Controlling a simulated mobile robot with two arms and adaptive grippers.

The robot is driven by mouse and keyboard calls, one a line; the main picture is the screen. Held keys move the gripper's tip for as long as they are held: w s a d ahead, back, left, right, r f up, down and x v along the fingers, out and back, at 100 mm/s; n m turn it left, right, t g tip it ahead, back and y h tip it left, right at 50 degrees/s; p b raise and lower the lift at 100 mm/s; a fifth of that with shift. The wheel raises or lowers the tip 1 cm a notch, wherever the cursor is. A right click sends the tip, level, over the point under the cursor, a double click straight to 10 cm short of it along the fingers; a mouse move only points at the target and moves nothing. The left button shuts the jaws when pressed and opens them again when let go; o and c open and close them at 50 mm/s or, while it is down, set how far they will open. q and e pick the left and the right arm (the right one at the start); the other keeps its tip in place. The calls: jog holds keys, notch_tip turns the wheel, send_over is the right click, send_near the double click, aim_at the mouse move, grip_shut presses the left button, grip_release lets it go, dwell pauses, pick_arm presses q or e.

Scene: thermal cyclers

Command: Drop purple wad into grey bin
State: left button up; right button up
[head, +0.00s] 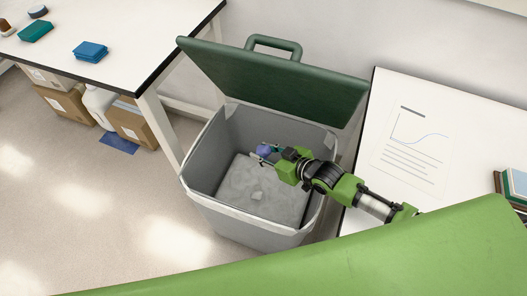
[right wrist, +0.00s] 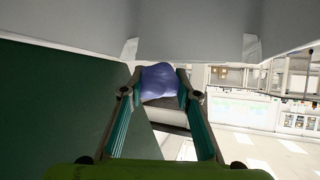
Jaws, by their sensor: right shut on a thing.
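The purple wad (head: 264,150) is small and held at the tips of my right gripper (head: 266,155). In the right wrist view the wad (right wrist: 160,80) sits between the two fingers of the right gripper (right wrist: 160,88), which is shut on it. The grey bin (head: 240,229) stands on the floor with its dark green lid (head: 280,78) swung open at the back. In the head view the wad and the fingertips show over the bin's opening; their exact height relative to the rim is hard to tell. My left gripper is not in view.
A white table (head: 130,45) with teal and blue blocks is at the left, cardboard boxes (head: 66,104) beneath it. Another white table (head: 420,110) with a printed sheet stands right of the bin. Floor at the lower left is clear.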

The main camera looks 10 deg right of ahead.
aim_at(268, 155)
jog(key=o, duration=0.8)
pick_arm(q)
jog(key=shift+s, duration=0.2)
pick_arm(e)
jog(key=shift+o, duration=0.5)
jog(key=v, duration=0.7)
jog(key=shift+s+d+r, duration=0.1)
jog(key=shift+s+d, duration=0.05)
jog(key=shift+s, duration=0.05)
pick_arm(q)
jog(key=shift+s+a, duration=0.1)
